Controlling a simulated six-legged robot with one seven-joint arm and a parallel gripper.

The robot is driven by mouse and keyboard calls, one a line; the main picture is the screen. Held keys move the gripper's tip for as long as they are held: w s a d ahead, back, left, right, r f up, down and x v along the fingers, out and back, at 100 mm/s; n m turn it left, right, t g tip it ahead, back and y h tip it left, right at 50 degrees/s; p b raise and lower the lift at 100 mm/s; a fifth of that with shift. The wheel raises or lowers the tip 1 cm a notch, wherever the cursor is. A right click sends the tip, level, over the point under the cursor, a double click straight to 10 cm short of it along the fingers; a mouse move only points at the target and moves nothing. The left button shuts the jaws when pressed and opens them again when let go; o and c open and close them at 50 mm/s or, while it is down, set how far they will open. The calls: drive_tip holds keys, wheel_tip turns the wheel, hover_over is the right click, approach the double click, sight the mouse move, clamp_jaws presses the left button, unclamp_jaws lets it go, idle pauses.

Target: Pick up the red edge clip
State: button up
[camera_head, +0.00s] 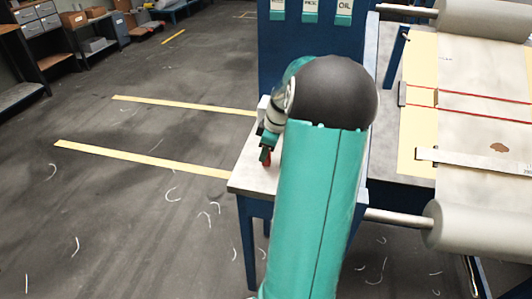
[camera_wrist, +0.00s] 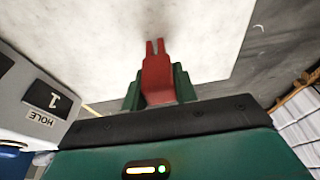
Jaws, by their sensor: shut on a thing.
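The red edge clip (camera_wrist: 158,76) is between the green fingers of my gripper (camera_wrist: 160,85) in the wrist view. Its forked end points away from the gripper, over a pale tabletop. In the head view, my gripper (camera_head: 266,150) is at the left part of the small table, with a bit of the red clip (camera_head: 267,159) showing below the fingers. My gripper is shut on the clip. Whether the clip touches the tabletop or is held just above it, I cannot tell. My own arm hides much of the table.
The small table (camera_head: 245,182) has a pale top and blue legs. A blue board with labelled tags (camera_head: 310,10) stands behind it. The loom bed with rollers (camera_head: 470,225) is at right.

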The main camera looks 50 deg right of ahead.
drive_tip(key=shift+r, duration=0.15)
drive_tip(key=shift+r, duration=0.6)
drive_tip(key=s+a+r, duration=0.2)
drive_tip(key=s+r, duration=0.9)
drive_tip(key=s, duration=0.3)
drive_tip(key=shift+r, duration=0.3)
